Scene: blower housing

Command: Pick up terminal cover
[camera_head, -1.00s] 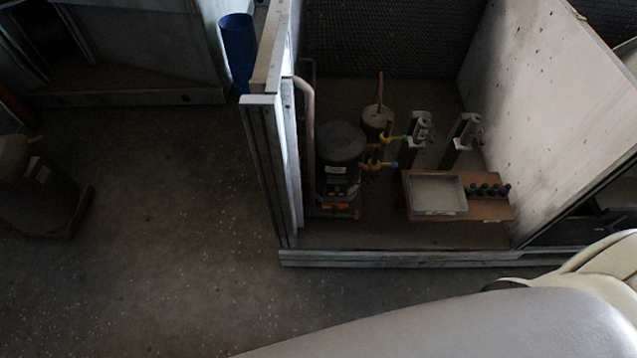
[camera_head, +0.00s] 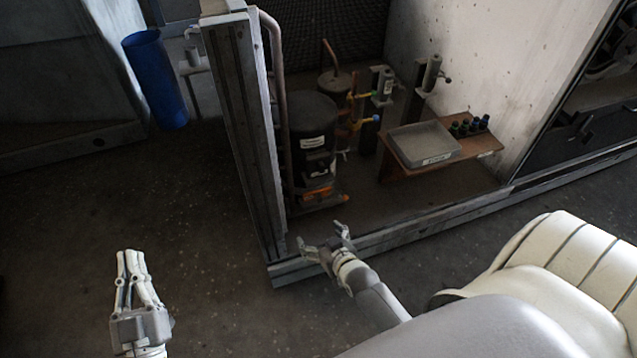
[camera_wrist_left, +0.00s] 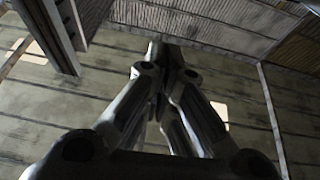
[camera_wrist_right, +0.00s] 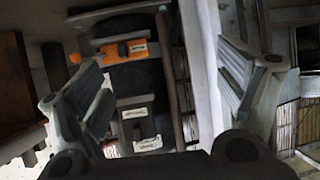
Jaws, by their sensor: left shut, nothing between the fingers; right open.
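A black compressor (camera_head: 308,112) stands inside the open-fronted housing. On its front is a dark box with pale labels (camera_head: 318,168), which may be the terminal cover; I cannot tell for sure. In the right wrist view the labelled dark front (camera_wrist_right: 135,98) shows between my fingers, some way off. My right gripper (camera_head: 324,236) is open and empty, in front of the housing's front sill and below the compressor in the picture. My left gripper (camera_head: 130,254) is shut and empty over the floor at the left. Its closed fingers (camera_wrist_left: 166,70) fill the middle of the left wrist view.
A grey post (camera_head: 240,140) and a pipe (camera_head: 278,90) stand left of the compressor. A low sill (camera_head: 410,222) crosses the housing's front. A grey tray (camera_head: 425,158) and several small bottles sit on a wooden shelf at right. A blue bin (camera_head: 155,80) is at left.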

